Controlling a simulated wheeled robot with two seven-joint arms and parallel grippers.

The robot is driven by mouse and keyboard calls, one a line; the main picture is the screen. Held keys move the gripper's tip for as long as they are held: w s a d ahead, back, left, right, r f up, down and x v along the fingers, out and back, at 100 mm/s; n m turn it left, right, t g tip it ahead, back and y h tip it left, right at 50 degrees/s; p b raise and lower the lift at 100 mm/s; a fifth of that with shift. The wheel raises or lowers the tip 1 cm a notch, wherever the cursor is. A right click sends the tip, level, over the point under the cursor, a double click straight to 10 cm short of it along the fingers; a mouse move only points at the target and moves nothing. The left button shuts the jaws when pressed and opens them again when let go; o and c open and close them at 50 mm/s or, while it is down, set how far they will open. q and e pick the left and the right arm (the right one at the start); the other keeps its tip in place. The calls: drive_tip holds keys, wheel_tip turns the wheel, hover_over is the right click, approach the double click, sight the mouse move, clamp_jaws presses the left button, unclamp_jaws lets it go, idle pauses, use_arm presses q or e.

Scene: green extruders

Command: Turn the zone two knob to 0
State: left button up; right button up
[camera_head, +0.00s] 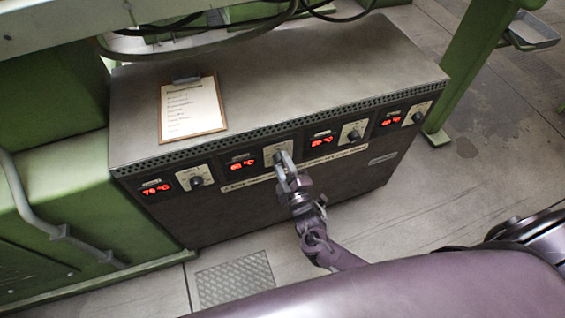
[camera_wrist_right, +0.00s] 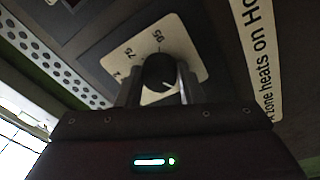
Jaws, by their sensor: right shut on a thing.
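The control cabinet (camera_head: 300,65) has a row of several red displays, each with a knob to its right. My right gripper (camera_head: 281,160) is at the second knob from the left, beside the second display (camera_head: 242,163), and hides that knob in the head view. In the right wrist view the black knob (camera_wrist_right: 160,70) with a white pointer line sits on a pale dial plate (camera_wrist_right: 188,48) marked with numbers such as 75 and 95. The gripper's fingers (camera_wrist_right: 158,92) stand on both sides of the knob, shut on it. My left gripper is not in view.
Other knobs are at the left (camera_head: 196,181) and right (camera_head: 353,135). A clipboard (camera_head: 192,108) lies on the cabinet top. Black cables (camera_head: 210,45) hang above its back edge. A green post (camera_head: 470,70) stands right. The floor (camera_head: 420,215) in front is clear.

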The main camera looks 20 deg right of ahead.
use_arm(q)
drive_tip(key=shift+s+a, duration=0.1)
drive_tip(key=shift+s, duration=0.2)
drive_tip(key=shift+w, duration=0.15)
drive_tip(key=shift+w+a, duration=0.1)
use_arm(e)
drive_tip(key=o, duration=1)
drive_tip(key=shift+c, duration=0.2)
drive_tip(key=s, duration=0.7)
drive_tip(key=shift+s+d+f, duration=0.35)
drive_tip(key=shift+s+f, duration=0.05)
